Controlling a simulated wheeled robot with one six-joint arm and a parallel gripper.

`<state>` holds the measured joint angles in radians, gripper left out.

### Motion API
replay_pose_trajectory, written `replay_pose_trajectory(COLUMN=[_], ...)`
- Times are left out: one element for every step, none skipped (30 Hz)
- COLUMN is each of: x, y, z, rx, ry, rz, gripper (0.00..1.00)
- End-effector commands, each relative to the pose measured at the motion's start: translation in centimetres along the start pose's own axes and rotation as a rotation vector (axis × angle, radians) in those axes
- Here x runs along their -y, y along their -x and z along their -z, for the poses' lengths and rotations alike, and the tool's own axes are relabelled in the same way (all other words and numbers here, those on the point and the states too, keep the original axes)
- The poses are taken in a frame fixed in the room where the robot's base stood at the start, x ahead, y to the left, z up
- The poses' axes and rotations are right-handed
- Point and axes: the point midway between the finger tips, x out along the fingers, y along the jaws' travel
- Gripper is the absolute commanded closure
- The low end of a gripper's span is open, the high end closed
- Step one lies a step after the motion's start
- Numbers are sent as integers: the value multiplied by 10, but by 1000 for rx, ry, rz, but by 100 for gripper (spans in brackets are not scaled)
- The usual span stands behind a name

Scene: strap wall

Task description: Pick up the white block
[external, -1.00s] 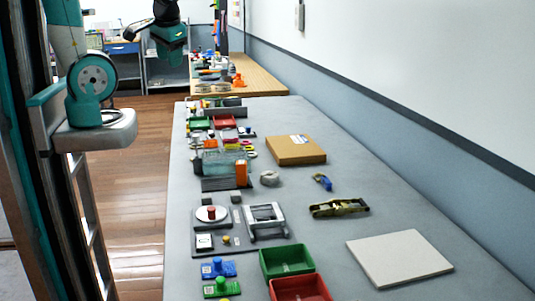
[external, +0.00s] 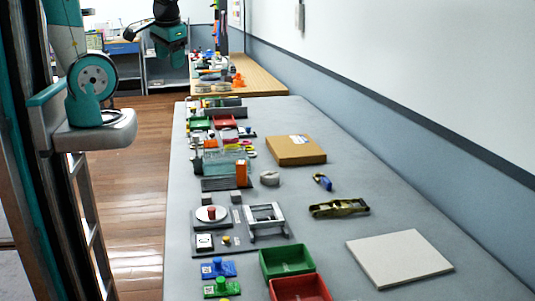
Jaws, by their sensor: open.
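A broad, flat, whitish slab (external: 398,258) lies on the near right part of the grey table. It is the largest pale piece there, but I cannot tell if it is the white block. A small whitish rounded piece (external: 269,178) sits near the middle of the table. My gripper (external: 171,42) hangs at the top left, off the table's left side and far from both pale things. Its fingers are too small and dark to make out. Nothing shows held in it.
The long grey table (external: 345,235) carries a cardboard box (external: 295,150), a green tray (external: 287,262), a red tray (external: 300,290) and a ratchet buckle (external: 338,207). Small parts crowd its left side. A wall (external: 400,80) bounds the right. The wooden floor (external: 135,210) on the left is clear.

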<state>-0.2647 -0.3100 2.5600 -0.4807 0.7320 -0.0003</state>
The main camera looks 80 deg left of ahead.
Motion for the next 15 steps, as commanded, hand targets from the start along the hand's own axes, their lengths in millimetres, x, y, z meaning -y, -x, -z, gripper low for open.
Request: replay_pose_trajectory(x=[0,0,0,-1,-2,-6,-11,-17,-27,-37,-48,-64,-78,-91,-109], y=[0,0,0,0,-1,-2,-4,-6,-10,-14,-18,-25,-31,-37,-45], z=[0,0,0,0,1,4,5,8,12,14,17,18,19,18,16], rx=[0,0,0,0,1,2,4,6,9,10,11,13,14,14,13], ry=[0,0,-1,-8,-23,-57,-98,-150,-242,-325,-418,-557,-668,-781,-933], rz=[0,0,0,0,1,2,4,6,9,12,14,17,20,22,24], gripper=[40,40,40,40,40,40,40,40,40,40,40,40,40,40,40])
